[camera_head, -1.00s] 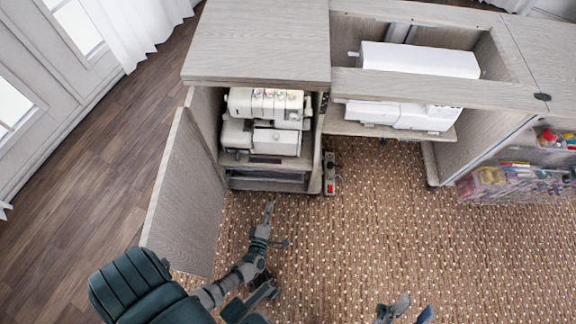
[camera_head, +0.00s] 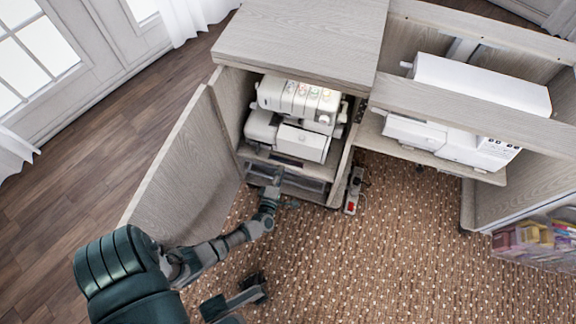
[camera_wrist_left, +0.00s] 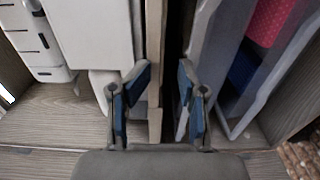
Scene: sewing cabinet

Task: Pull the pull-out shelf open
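The pull-out shelf (camera_head: 314,170) is a thin grey-wood board in the left cabinet bay, under a white overlocker (camera_head: 302,140). It sits inside the bay. My left gripper (camera_head: 277,175) is at the shelf's front edge, left of its middle. In the left wrist view the left gripper (camera_wrist_left: 158,100) is open, with its blue-padded fingers apart. A pale board edge (camera_wrist_left: 154,60) and a dark gap show between the fingers. The overlocker shows at the left of that view (camera_wrist_left: 35,40). I cannot tell whether either finger touches the shelf.
The cabinet door (camera_head: 190,170) stands open at left, close to my left arm. Below the shelf is a grey drawer or bin (camera_wrist_left: 235,80). A power strip (camera_head: 353,190) lies on the carpet right of the bay.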

